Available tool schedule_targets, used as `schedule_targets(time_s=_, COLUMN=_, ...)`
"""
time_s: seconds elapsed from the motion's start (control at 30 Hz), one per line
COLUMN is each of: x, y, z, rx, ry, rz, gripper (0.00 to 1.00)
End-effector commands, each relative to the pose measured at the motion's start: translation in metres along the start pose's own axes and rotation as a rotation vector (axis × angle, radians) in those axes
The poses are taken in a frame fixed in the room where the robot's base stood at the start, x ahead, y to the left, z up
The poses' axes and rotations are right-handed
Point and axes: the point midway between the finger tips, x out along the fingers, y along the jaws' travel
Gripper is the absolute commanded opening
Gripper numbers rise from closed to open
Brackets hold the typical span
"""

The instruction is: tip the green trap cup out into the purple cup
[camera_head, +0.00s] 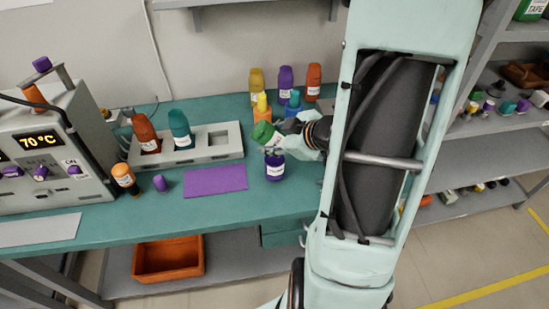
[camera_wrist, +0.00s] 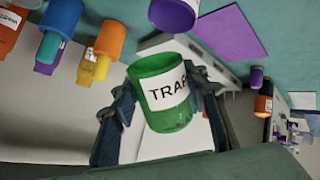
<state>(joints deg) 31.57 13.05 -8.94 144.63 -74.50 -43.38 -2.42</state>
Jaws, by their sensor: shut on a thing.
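The green trap cup (camera_head: 263,133) has a white label and is tilted in the head view. In the wrist view the green cup (camera_wrist: 163,100) shows the word TRAP and small green bits near its bottom. My gripper (camera_head: 286,138) is shut on it; in the wrist view the two fingers (camera_wrist: 165,88) press its sides. The purple cup (camera_head: 275,168), with a white label, stands upright on the teal bench just below the green cup. A purple labelled cup at the top edge of the wrist view (camera_wrist: 174,15) looks like the same one, partly cut off.
A grey holder (camera_head: 206,149) with a brown and a teal bottle stands to the left, with a purple mat (camera_head: 215,180) in front. Several coloured bottles (camera_head: 286,78) stand behind the cup. A heater (camera_head: 45,150) reading 70 °C fills the bench's left end.

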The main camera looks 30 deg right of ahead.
Motion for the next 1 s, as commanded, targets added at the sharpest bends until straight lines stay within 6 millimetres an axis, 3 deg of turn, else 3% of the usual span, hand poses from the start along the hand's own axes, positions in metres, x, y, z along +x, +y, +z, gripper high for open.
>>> schedule_targets(time_s=0.23, x=0.000, y=0.000, z=-0.001, rx=-0.003, ry=-0.003, rz=0.000, gripper=0.16)
schedule_targets(time_s=0.6, x=0.010, y=-0.007, z=-0.012, rx=-0.187, ry=-0.277, rz=-0.002, gripper=0.16)
schedule_targets(time_s=1.0, x=0.012, y=-0.008, z=-0.013, rx=-0.226, ry=-0.340, rz=-0.002, gripper=0.16)
